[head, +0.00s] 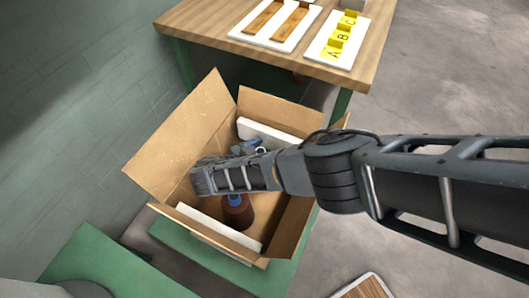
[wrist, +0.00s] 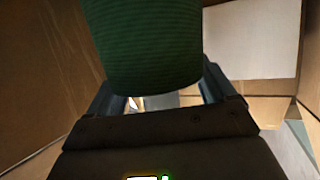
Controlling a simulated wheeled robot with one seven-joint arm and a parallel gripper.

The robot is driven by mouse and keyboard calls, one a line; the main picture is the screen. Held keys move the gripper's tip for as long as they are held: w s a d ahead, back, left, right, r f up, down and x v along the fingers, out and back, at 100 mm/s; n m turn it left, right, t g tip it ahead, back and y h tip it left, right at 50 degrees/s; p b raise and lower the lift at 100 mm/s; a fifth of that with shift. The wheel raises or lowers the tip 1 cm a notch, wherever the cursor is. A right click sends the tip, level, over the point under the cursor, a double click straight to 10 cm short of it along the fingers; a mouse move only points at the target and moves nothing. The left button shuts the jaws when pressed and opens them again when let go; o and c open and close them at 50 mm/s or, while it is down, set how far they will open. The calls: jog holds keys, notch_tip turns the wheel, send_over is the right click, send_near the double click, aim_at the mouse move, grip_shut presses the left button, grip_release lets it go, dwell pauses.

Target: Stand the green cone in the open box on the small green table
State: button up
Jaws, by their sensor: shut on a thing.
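The green cone (wrist: 143,45) fills the upper middle of the wrist view. My gripper (wrist: 160,88) is shut on it, with a dark finger on each side. In the head view my wrist hangs over the inside of the open cardboard box (head: 178,135), and it hides the cone and my fingers. The box stands with its flaps spread on the small green table (head: 172,238). I cannot tell whether the cone touches the box floor.
A brown bottle-like thing with a blue top (head: 238,213) stands in the box below my wrist. White slabs line the box at the back (head: 268,134) and front (head: 215,228). A wooden table (head: 215,18) behind holds trays and yellow lettered blocks (head: 343,40).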

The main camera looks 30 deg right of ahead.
jog(key=o, duration=1.9)
jog(key=shift+f, duration=0.1)
jog(key=shift+c, duration=0.2)
jog(key=v, duration=0.7)
jog(key=shift+a, duration=0.2)
jog(key=shift+s, duration=0.1)
